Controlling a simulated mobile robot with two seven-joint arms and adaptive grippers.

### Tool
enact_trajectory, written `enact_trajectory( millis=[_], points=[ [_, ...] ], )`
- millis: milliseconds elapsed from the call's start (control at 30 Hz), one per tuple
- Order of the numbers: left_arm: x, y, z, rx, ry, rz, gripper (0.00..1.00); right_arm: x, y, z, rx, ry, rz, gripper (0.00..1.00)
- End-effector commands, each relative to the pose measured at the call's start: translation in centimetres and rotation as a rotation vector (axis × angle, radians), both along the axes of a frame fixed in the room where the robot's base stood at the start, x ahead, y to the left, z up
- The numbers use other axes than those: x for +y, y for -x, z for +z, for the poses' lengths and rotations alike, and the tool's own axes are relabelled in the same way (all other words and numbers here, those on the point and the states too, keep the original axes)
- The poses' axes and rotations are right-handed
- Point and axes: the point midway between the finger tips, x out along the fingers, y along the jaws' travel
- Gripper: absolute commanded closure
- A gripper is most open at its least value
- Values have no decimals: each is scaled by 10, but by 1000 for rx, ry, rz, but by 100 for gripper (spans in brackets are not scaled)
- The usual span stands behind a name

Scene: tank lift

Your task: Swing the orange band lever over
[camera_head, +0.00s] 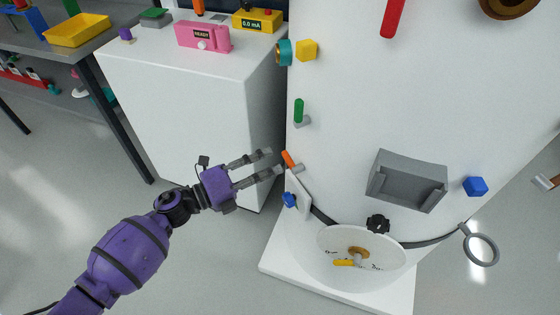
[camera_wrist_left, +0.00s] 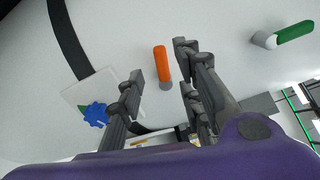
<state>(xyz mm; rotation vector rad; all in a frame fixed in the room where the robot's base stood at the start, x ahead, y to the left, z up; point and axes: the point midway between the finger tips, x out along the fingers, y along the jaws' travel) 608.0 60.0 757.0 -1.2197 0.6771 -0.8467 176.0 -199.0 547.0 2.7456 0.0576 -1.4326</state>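The orange lever (camera_head: 289,160) is a short bar on the left side of the white tank, above a pale plate. My left gripper (camera_head: 274,161) is open, with its two fingers pointing right toward the lever, their tips close to it. In the left wrist view the orange lever (camera_wrist_left: 161,64) shows in the gap between the two open fingers (camera_wrist_left: 160,64), with its grey base below it. I cannot tell whether a finger touches it. My right gripper is not in view.
A pale plate with a blue knob (camera_head: 289,200) sits just below the lever. A green lever (camera_head: 299,110) is above it. A dark band (camera_head: 322,215) runs around the tank to a grey ring (camera_head: 481,249). A white cabinet (camera_head: 195,100) stands to the left.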

Motion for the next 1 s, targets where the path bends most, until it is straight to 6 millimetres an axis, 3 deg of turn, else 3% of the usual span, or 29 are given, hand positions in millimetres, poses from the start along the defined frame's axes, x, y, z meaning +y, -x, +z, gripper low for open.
enact_trajectory(
  millis=[100,333,1000],
  points=[
    [24,15,-1,1,-2,2,67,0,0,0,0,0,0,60],
    [52,32,0,1,-1,2,67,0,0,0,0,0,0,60],
    [58,36,0,2,2,2,67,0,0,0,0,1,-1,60]
  ],
)
